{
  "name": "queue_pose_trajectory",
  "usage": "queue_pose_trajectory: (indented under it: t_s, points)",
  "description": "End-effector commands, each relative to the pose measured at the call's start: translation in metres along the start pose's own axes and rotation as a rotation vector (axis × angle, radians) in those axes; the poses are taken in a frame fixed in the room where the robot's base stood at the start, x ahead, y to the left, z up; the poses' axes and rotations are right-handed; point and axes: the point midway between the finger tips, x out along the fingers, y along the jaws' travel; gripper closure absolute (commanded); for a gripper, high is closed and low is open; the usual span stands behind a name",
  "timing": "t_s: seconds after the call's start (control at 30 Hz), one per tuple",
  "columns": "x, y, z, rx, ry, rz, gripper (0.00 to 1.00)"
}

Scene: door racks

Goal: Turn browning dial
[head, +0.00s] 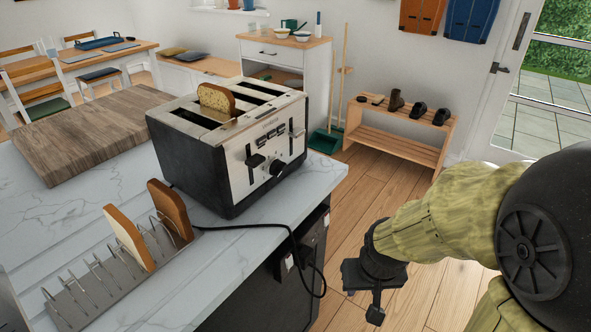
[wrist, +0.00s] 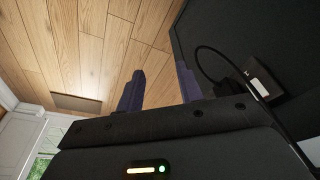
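The toaster (head: 228,146), silver with dark sides, stands on the marble counter in the head view. Its round black browning dial (head: 276,168) sits low on the front face, between a lever on the left (head: 256,160) and a lever on the right (head: 297,132). A bread slice (head: 216,99) stands in one of its slots. My gripper (head: 374,292) is right of and below the toaster, off the counter's edge and apart from the dial. In the wrist view my gripper's two fingers (wrist: 160,86) are spread with nothing between them. The dial is not in the wrist view.
A wire rack (head: 98,285) with two bread slices stands front left on the counter (head: 240,255). A wooden board (head: 90,130) lies behind it. The black cord (head: 292,240) hangs over the counter edge to a socket (wrist: 258,82).

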Motion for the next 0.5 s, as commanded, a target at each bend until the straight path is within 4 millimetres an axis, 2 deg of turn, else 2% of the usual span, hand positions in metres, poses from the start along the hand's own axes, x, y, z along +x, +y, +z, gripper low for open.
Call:
queue_pose_trajectory:
  t_s: [0.13,0.17,0.27,0.33,0.5]
  points:
    - [0.000,0.000,0.000,0.000,0.000,0.000,0.64]
    - [0.000,0.000,0.000,0.000,0.000,0.000,0.62]
    - [0.000,0.001,-0.002,-0.004,0.008,0.003,0.44]
    - [0.000,0.005,-0.007,-0.018,0.029,0.012,0.44]
    - [0.000,0.026,-0.039,-0.115,0.166,0.058,0.44]
